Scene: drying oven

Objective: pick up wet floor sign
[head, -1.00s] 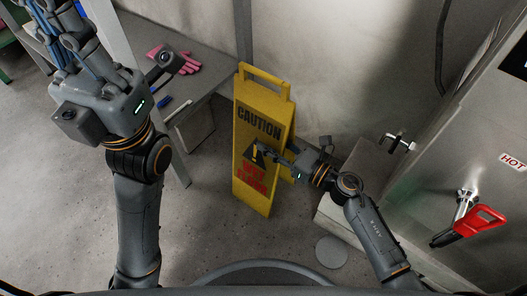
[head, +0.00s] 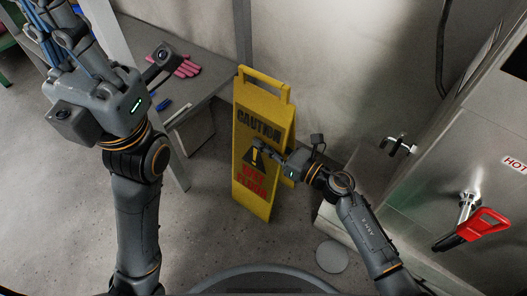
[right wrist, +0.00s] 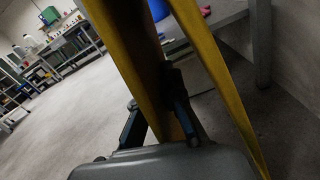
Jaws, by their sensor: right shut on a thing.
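The yellow wet floor sign (head: 262,125) stands upright on the floor in the middle of the head view, with black "CAUTION" and red lettering on its front panel. My right gripper (head: 258,149) is at the sign's right edge, one finger across the front over the warning triangle. In the right wrist view, my right gripper (right wrist: 160,120) is shut on the edge of a sign panel (right wrist: 135,60), one finger on each side. My left gripper (head: 70,35) is raised at the upper left, away from the sign; its fingertips are cut off or unclear.
A grey table (head: 205,85) with pink gloves (head: 172,60) and a blue item stands behind left of the sign. A steel oven with a red handle (head: 475,228) is at the right. A round floor disc (head: 332,257) lies near a low ledge. Floor at left is open.

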